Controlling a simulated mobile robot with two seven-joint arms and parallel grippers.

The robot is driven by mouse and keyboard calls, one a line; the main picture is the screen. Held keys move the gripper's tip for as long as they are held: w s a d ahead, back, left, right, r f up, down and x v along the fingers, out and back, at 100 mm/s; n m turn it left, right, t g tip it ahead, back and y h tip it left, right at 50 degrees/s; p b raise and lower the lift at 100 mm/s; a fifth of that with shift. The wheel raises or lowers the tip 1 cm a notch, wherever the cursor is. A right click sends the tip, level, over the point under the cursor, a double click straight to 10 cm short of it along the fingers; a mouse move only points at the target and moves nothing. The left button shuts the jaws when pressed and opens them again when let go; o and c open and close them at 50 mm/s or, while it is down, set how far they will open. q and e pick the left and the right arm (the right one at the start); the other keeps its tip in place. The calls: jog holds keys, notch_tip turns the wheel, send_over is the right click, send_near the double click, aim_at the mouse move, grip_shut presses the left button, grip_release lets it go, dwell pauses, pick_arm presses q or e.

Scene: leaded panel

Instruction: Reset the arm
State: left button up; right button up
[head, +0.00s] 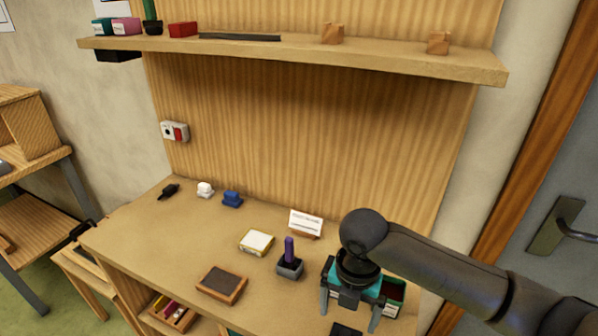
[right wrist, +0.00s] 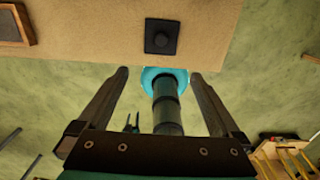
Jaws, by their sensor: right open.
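My right arm (head: 450,262) reaches in from the right in the head view. Its gripper (head: 349,312) points down over the right front of the workbench (head: 130,235). In the right wrist view the two fingers of the right gripper (right wrist: 160,76) are wide apart with nothing held between them. A black square piece with a round knob (right wrist: 162,36) lies on the bench beyond the fingertips, apart from them. My left gripper is not seen in the head view.
A dark-topped box (head: 393,291) stands close behind the gripper, partly hidden. A grey holder with a purple handle (head: 289,262), yellow-edged block (head: 256,242), white card (head: 306,223) and wooden-framed dark slab (head: 221,284) lie leftward. A shelf (head: 290,52) hangs above.

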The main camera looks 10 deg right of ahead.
jog(key=s+a+f+m+t+y, duration=0.25)
jog(key=s+a+m, duration=0.45)
jog(key=m, duration=0.4)
jog(key=s+d+m+t+h, duration=0.1)
jog(key=s+d+m+h, duration=0.1)
jog(key=s+d+m, duration=1.05)
jog(key=w+a+f+m+b, duration=0.1)
jog(key=f+b, duration=0.2)
jog(key=f, duration=0.8)
jog(key=a+f+m+g+b, duration=0.1)
jog(key=f+m+b, duration=0.1)
jog(key=f, duration=0.8)
jog(key=w+a+f+m+b, duration=0.1)
jog(key=f+b, duration=0.2)
jog(key=f, duration=0.8)
jog(key=s+d+f+g+b, duration=0.1)
jog(key=s+f+b, duration=0.5)
jog(key=s+f, duration=0.9)
notch_tip(320, 180, down, 4)
jog(key=shift+d+f, duration=0.1)
jog(key=shift+d, duration=0.6)
